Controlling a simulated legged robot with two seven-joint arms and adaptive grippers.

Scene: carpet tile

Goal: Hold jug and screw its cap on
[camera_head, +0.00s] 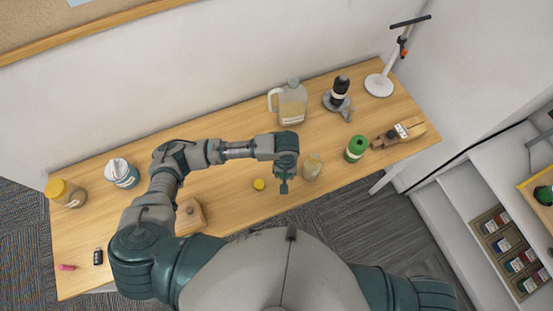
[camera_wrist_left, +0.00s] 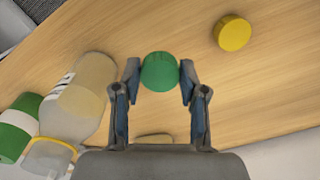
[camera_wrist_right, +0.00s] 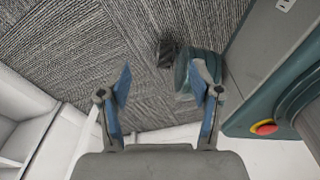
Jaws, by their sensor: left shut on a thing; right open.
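The jug (camera_head: 291,107), pale and translucent with a side handle, stands upright at the back of the table near the wall. My left gripper (camera_head: 283,184) is above the table, in front of the jug and apart from it. In the left wrist view, a round green cap (camera_wrist_left: 160,72) sits between the fingertips of my left gripper (camera_wrist_left: 158,78), which is shut on it. A yellow cap (camera_head: 259,184) lies flat on the table; it also shows in the left wrist view (camera_wrist_left: 234,33). My right gripper (camera_wrist_right: 165,85) is open and empty, off the table above the carpet.
A clear bottle (camera_head: 312,167) stands just right of my left gripper. Jars (camera_head: 67,193) stand at the left. A wooden block (camera_head: 190,216) lies near my left arm.

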